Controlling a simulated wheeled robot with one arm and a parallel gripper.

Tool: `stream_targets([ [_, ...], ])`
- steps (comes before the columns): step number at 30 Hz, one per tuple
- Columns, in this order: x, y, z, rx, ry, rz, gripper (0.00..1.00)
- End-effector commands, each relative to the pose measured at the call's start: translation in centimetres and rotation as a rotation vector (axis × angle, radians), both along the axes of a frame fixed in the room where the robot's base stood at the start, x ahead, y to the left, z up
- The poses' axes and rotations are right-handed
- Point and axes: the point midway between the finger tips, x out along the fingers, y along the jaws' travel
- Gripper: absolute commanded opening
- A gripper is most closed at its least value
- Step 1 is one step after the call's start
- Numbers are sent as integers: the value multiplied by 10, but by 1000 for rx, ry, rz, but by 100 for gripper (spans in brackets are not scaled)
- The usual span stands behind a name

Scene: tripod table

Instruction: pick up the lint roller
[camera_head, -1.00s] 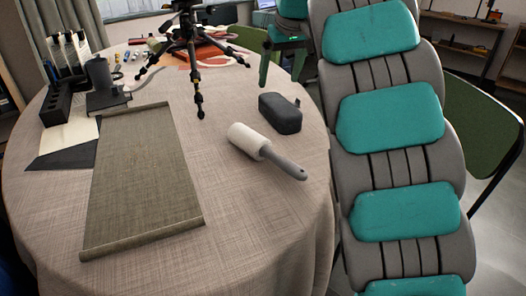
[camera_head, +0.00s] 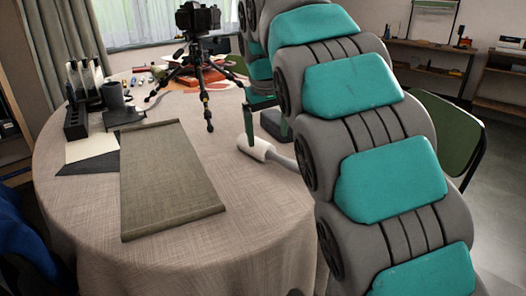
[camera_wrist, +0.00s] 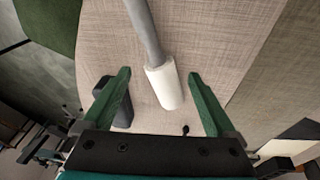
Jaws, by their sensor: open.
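The lint roller has a white roll (camera_head: 256,150) and a grey handle, and lies on the round table (camera_head: 250,200). In the head view my arm hides part of its handle. In the wrist view the white roll (camera_wrist: 164,87) lies ahead of and between my two green fingers, with the grey handle (camera_wrist: 145,30) running to the top edge. My gripper (camera_wrist: 160,74) is open and empty. In the head view one green finger of my gripper (camera_head: 248,125) shows just beside the roll; I cannot tell whether it touches.
A dark case (camera_head: 272,122) lies close behind the roller and shows by the left finger in the wrist view (camera_wrist: 124,108). A tripod with a camera (camera_head: 198,20) stands farther back. A rolled-edge mat (camera_head: 165,180) covers the left. A green chair (camera_head: 450,130) is at right.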

Motion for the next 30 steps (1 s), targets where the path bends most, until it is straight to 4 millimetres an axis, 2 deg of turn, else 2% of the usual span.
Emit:
stream_targets([
  [11,4,0,-23,0,2,0,92],
  [19,12,0,-56,-1,4,0,92],
  [26,13,0,-59,0,2,0,92],
  [30,13,0,-59,0,1,0,80],
])
